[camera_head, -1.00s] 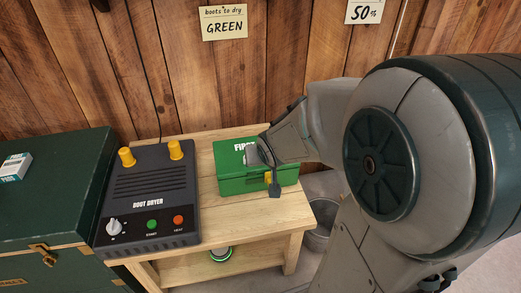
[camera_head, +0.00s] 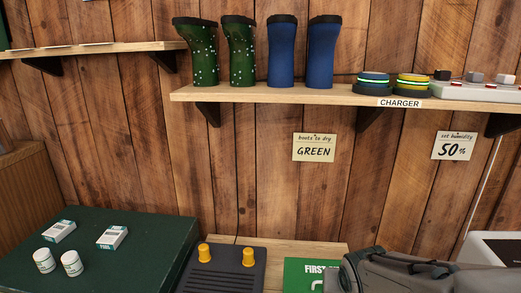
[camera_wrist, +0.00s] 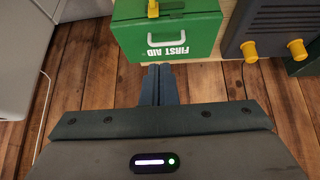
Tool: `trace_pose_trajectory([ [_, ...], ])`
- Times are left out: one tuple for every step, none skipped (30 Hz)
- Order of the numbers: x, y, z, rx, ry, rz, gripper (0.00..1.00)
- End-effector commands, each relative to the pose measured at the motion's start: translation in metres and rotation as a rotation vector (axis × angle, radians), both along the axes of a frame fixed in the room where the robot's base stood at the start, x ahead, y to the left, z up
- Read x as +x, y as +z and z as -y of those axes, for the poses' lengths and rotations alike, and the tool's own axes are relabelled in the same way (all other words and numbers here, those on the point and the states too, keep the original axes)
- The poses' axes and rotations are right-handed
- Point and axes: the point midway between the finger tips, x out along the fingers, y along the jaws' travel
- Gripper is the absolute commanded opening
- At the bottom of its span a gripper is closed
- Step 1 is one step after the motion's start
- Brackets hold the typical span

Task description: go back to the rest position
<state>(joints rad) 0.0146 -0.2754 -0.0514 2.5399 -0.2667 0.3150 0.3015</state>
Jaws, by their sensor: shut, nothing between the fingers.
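My gripper (camera_wrist: 159,72) shows in the wrist view with its two dark fingers together and nothing between them. The fingertips point toward the green first aid box (camera_wrist: 205,30), which has a pale handle and a yellow latch; I cannot tell the gap between them. In the head view only the top of the box (camera_head: 300,272) shows at the bottom edge, partly covered by my arm. My gripper is out of the head view.
The boot dryer (camera_head: 225,272) with yellow pegs stands left of the box. A green chest (camera_head: 130,235) holds small boxes and jars. A wall shelf (camera_head: 290,95) carries green boots (camera_head: 238,55), blue boots (camera_head: 282,55) and charger pucks (camera_head: 373,82). The plank wall is close behind.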

Motion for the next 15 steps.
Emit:
trace_pose_trajectory([
  [-0.004, 0.031, -0.001, 0.000, 0.002, -0.014, 0.00],
  [-0.007, 0.040, -0.002, -0.001, 0.003, -0.025, 0.00],
  [-0.011, 0.052, -0.003, -0.002, 0.005, -0.037, 0.00],
  [-0.014, 0.060, -0.004, -0.001, 0.006, -0.048, 0.00],
  [-0.017, 0.069, -0.004, -0.001, 0.008, -0.059, 0.00],
  [-0.021, 0.081, -0.006, -0.001, 0.012, -0.071, 0.00],
  [-0.024, 0.090, -0.007, 0.000, 0.013, -0.082, 0.00],
  [-0.027, 0.099, -0.007, 0.000, 0.016, -0.092, 0.00],
  [-0.031, 0.111, -0.009, 0.002, 0.020, -0.107, 0.00],
  [-0.034, 0.119, -0.010, 0.003, 0.022, -0.117, 0.00],
  [-0.037, 0.128, -0.011, 0.005, 0.025, -0.126, 0.00],
  [-0.041, 0.140, -0.012, 0.006, 0.030, -0.141, 0.00],
  [-0.044, 0.149, -0.014, 0.008, 0.034, -0.152, 0.00],
  [-0.048, 0.158, -0.015, 0.011, 0.037, -0.161, 0.00],
  [-0.052, 0.170, -0.017, 0.013, 0.043, -0.174, 0.00],
])
